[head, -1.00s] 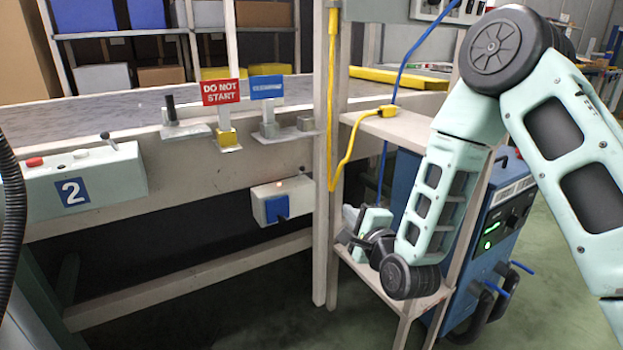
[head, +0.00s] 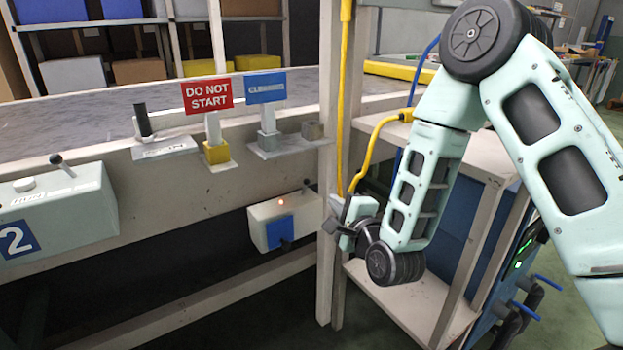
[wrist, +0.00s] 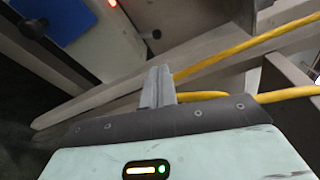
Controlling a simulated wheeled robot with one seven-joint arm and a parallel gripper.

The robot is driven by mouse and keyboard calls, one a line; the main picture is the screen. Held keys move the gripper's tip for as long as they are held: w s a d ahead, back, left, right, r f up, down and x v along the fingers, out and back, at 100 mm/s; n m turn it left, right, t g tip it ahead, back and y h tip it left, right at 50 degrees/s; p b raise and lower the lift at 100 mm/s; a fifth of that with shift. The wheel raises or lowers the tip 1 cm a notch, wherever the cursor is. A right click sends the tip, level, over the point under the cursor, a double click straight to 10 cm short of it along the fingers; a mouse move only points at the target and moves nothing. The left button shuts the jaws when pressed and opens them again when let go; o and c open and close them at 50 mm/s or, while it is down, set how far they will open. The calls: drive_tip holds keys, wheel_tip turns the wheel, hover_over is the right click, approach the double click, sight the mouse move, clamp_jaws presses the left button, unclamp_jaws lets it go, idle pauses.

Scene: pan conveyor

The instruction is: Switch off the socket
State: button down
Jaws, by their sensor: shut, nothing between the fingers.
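The socket (head: 262,213) is a white box with a blue cover (head: 279,231) on the conveyor frame, below the rail. A small red light (head: 281,202) glows on it, and a dark lever (head: 306,187) shows at its upper right. In the wrist view the socket's white face (wrist: 90,38), blue cover (wrist: 48,18) and red light (wrist: 112,2) are at the top left, partly cut off. A small dark knob (wrist: 155,34) shows there too. My gripper (head: 333,224) is shut and empty, just right of the socket; its fingers (wrist: 158,78) point toward the socket.
A pale post (head: 330,270) with a yellow cable (head: 345,100) stands close by my gripper. A shelf stand (head: 420,305) is under my forearm. Above are a red DO NOT START sign (head: 207,95), a blue sign (head: 265,87) and, left, a box marked 2 (head: 80,205).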

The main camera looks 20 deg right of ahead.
sight(305, 188)
idle(0.3)
drive_tip(key=w, duration=0.3)
drive_tip(key=w+a+b, duration=0.1)
drive_tip(key=w, duration=0.2)
drive_tip(key=w+b, duration=0.1)
drive_tip(key=w, duration=0.3)
drive_tip(key=shift+a+f, duration=0.2)
drive_tip(key=shift+f, duration=0.05)
drive_tip(key=shift+s+a+r+n+b, duration=0.1)
drive_tip(key=shift+a+r+n+b, duration=0.1)
drive_tip(key=shift+n, duration=0.3)
drive_tip(key=shift+s+a+r+n+b, duration=0.1)
drive_tip(key=shift+n+b, duration=0.1)
drive_tip(key=shift+n, duration=0.3)
drive_tip(key=shift+a+r+n+t+b, duration=0.15)
drive_tip(key=shift+a+n+t+b, duration=0.2)
drive_tip(key=shift+n, duration=0.45)
drive_tip(key=n, duration=0.1)
drive_tip(key=a+n+b, duration=0.1)
drive_tip(key=n, duration=0.1)
drive_tip(key=shift+s+r+t, duration=0.2)
drive_tip(key=shift+t, duration=0.15)
drive_tip(key=shift+r, duration=0.1)
